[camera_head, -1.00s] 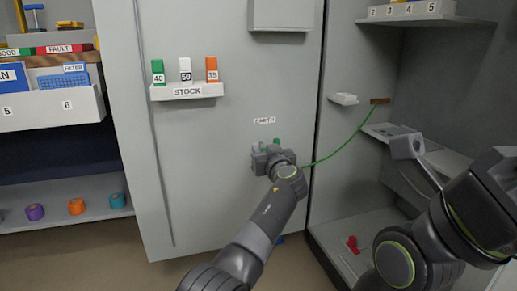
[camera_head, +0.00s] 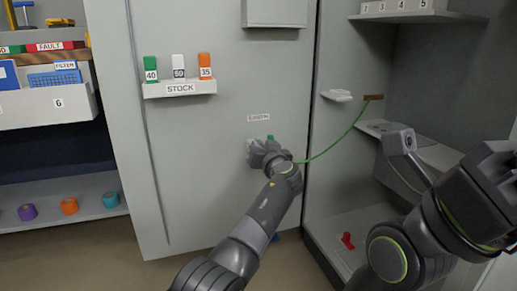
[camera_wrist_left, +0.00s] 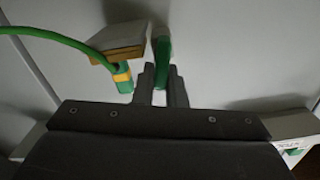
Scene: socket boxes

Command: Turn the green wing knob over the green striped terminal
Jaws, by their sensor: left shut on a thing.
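The green wing knob (camera_wrist_left: 162,48) stands on the grey panel, upright in the left wrist view. In the head view a bit of it (camera_head: 270,138) shows below the EARTH label (camera_head: 258,118). My left gripper (camera_head: 262,150) is at the knob; its two fingers (camera_wrist_left: 162,84) are shut on the knob's near end. Left of the knob in the wrist view is a pale block (camera_wrist_left: 118,42) with a green plug with a yellow band (camera_wrist_left: 122,77). Stripes on the terminal cannot be made out. My right arm is at the right; its fingers cannot be made out.
A green cable (camera_head: 335,143) runs from beside my left gripper to a brown block (camera_head: 373,97) in the open cabinet. The STOCK holder (camera_head: 180,89) is up and left on the panel. A red part (camera_head: 347,240) lies on the cabinet floor.

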